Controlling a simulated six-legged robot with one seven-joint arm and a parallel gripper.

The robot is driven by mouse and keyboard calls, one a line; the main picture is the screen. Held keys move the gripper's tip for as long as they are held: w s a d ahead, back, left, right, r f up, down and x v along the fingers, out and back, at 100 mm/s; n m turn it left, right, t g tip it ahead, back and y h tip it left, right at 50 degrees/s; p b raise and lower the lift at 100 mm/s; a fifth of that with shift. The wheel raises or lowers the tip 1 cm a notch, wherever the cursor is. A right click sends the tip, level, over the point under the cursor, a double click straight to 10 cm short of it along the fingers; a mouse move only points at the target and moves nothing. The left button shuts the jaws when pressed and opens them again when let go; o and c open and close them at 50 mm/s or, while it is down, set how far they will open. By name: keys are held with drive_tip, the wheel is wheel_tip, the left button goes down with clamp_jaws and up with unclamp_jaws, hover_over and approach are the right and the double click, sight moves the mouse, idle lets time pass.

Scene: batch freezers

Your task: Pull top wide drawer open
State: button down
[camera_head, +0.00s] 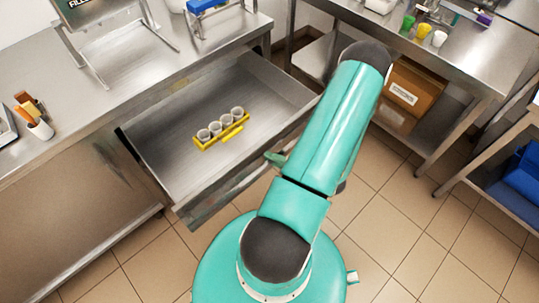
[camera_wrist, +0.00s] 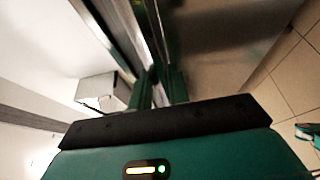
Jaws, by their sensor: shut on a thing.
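The wide metal drawer (camera_head: 272,92) under the steel counter is pulled well out, with its inside exposed. A yellow rack (camera_head: 221,134) with several small pale cups lies in it. My gripper (camera_wrist: 162,84) shows in the wrist view as two teal fingers, shut on the drawer's front edge or handle; the exact contact is dark. In the head view my arm hides most of the gripper, at the right part of the drawer front.
The steel counter (camera_head: 110,95) carries a holder with utensils (camera_head: 40,128) at left. A second steel table (camera_head: 460,60) with cups and a cardboard box (camera_head: 410,92) beneath stands at right. A blue bin (camera_head: 522,175) is at far right. Tiled floor (camera_head: 400,235) is clear at lower right.

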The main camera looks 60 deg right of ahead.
drive_tip(key=shift+s, duration=0.1)
drive_tip(key=c, duration=1.3)
unclamp_jaws()
drive_tip(key=shift+s, duration=0.1)
drive_tip(key=s, duration=0.4)
drive_tip(key=s+d, duration=0.1)
drive_tip(key=s, duration=0.8)
drive_tip(key=shift+s+d, duration=0.2)
drive_tip(key=shift+s, duration=0.1)
